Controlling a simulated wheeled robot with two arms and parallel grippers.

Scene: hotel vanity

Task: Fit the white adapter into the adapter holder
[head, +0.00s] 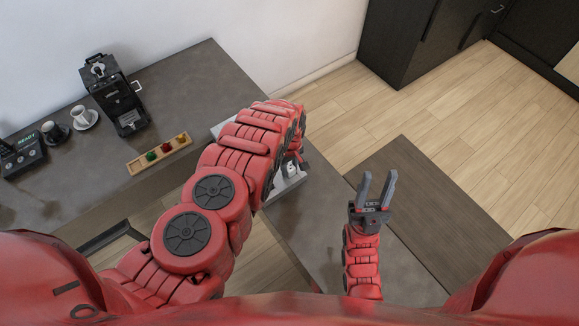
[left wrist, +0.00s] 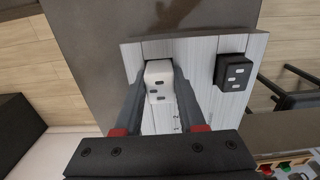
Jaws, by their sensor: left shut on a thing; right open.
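The white adapter (left wrist: 160,76) is between the two fingers of my left gripper (left wrist: 158,92), which is shut on it. The adapter is over the light grey adapter holder (left wrist: 196,48), in line with a slot whose dark end shows just above it. I cannot tell whether it is seated or still above the slot. A black adapter (left wrist: 233,72) stands at the holder's right slot. In the head view my left arm covers most of the holder (head: 287,187) and the gripper. My right gripper (head: 375,190) is open and empty, right of the holder.
The holder is on a dark grey counter (head: 310,232). On the counter at the left are a coffee machine (head: 117,95), a wooden tray with colored items (head: 160,153), cups (head: 82,117) and a black box (head: 22,153). The counter at the right is clear.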

